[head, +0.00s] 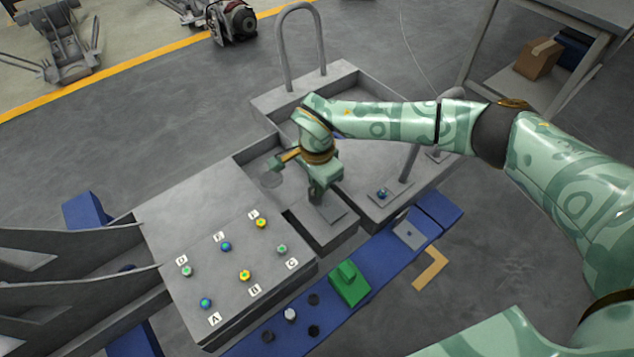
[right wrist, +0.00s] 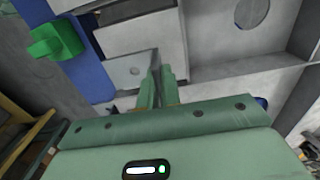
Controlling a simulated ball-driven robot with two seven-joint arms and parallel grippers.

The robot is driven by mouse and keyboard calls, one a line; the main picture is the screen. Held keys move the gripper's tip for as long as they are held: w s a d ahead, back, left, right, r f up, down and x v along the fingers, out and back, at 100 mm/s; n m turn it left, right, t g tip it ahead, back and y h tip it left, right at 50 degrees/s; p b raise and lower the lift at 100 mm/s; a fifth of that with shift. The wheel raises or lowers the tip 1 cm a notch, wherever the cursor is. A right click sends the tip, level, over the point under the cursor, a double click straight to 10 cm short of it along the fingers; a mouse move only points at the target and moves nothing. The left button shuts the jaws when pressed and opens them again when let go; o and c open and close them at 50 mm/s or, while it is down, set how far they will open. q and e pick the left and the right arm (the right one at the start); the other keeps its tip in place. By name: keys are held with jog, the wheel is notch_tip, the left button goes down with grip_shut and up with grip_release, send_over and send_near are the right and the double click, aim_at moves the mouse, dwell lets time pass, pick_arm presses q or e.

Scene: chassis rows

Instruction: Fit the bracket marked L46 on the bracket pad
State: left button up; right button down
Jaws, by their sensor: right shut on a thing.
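My right gripper (head: 318,196) points down over a grey block (head: 331,236) in the middle of the chassis. In the right wrist view its fingers (right wrist: 158,92) are shut on a thin grey upright piece, the bracket (right wrist: 155,62). A light grey plate (right wrist: 129,71) with a small hole shows beside the fingers. I cannot tell whether it belongs to the bracket. A flat square (head: 338,209) lies on the block beneath the gripper. Whether they touch is hidden, and no L46 mark is readable. My left gripper is not in view.
A panel (head: 165,235) with several coloured knobs lettered A to F is left of the gripper. A blue rail (head: 381,262) in front carries a green block (head: 349,284), dark round pieces and a plate (head: 409,235). A tall grey hoop (head: 281,55) stands behind.

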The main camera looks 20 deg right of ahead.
pick_arm(q)
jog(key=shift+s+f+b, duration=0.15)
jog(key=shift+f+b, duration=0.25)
jog(key=shift+b, duration=0.05)
pick_arm(e)
jog(key=shift+f, duration=1.05)
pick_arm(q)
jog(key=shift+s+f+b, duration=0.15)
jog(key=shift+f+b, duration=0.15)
pick_arm(e)
jog(key=shift+f, duration=0.8)
jog(key=c, duration=1.5)
grip_release()
jog(key=shift+c, duration=0.2)
pick_arm(q)
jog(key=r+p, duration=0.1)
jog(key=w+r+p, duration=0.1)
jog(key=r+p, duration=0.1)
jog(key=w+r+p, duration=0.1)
jog(key=p, duration=0.1)
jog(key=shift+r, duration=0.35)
pick_arm(e)
notch_tip(320, 180, up, 16)
jog(key=shift+r, duration=0.15)
